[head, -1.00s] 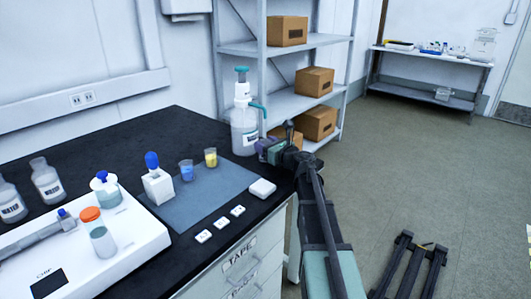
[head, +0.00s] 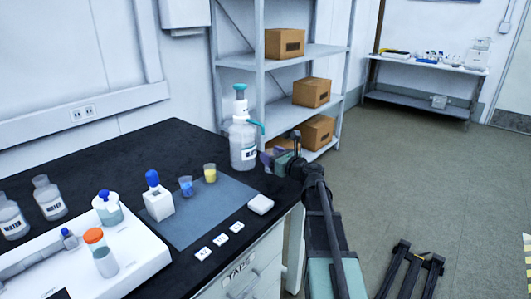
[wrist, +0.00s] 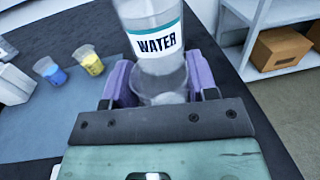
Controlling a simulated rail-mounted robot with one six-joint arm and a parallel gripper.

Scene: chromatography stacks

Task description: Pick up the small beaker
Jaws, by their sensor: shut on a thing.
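My gripper (wrist: 162,88) is shut on a small clear beaker (wrist: 161,98), with one purple finger on each side of it. The beaker's lower part is hidden behind the dark gripper body. In the head view my gripper (head: 278,158) is at the right edge of the black bench, beside the water dispenser bottle, and the beaker cannot be made out there. I cannot tell whether the beaker touches the bench.
The water dispenser bottle (head: 243,145) stands just behind the beaker in the wrist view. Small cups with blue (head: 186,187) and yellow (head: 210,173) contents stand on the blue mat (head: 215,205). Shelves with boxes (head: 311,92) are behind. Open floor lies right.

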